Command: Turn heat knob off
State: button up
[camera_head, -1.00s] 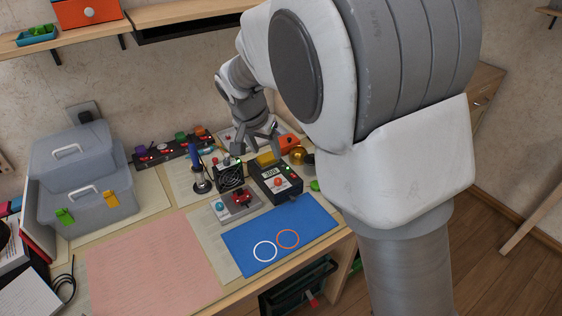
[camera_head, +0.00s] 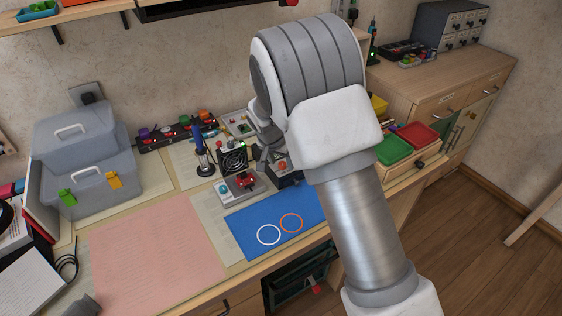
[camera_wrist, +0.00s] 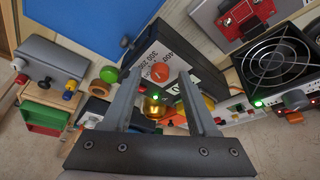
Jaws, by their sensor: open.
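The heat knob (camera_wrist: 160,72) is a round orange-red dial on the black station (camera_wrist: 140,50), beside printed numbers such as 200, 300 and 400. In the wrist view it appears between the tips of my gripper (camera_wrist: 162,74), which is open with one finger on each side. I cannot tell how deep the fingers reach or whether they touch it. A gold-coloured part shows between the fingers in the wrist view.
A fan unit (camera_head: 233,160) with a green light stands left of the station. A blue mat (camera_head: 262,217) lies clear in front.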

grip_shut()
dwell(0.3)
jog(key=shift+n, duration=0.3)
jog(key=n+y, duration=0.1)
jog(key=n, duration=0.1)
jog(key=n+y, duration=0.1)
jog(key=n, duration=0.1)
jog(key=shift+d, duration=0.35)
jog(key=n+p, duration=0.1)
jog(key=n, duration=0.1)
jog(key=n+y+p, duration=0.1)
jog(key=n, duration=0.2)
jog(key=shift+d+r+y, duration=0.1)
jog(key=shift+d+y, duration=0.1)
jog(key=shift+y, duration=0.1)
jog(key=n+p, duration=0.1)
jog(key=n+g+y+p, duration=0.1)
jog(key=n, duration=0.1)
jog(key=n+p, duration=0.1)
jog(key=n, duration=0.1)
jog(key=shift+w+d+g+y+p, duration=0.1)
jog(key=shift+w+g+y+p, duration=0.2)
jog(key=shift+y+p, duration=0.1)
jog(key=n, duration=0.2)
jog(key=n+g+p, duration=0.1)
jog(key=n, duration=0.2)
jog(key=shift+w+g+y, duration=0.1)
jog(key=shift+g+y, duration=0.2)
jog(key=shift+n, duration=0.3)
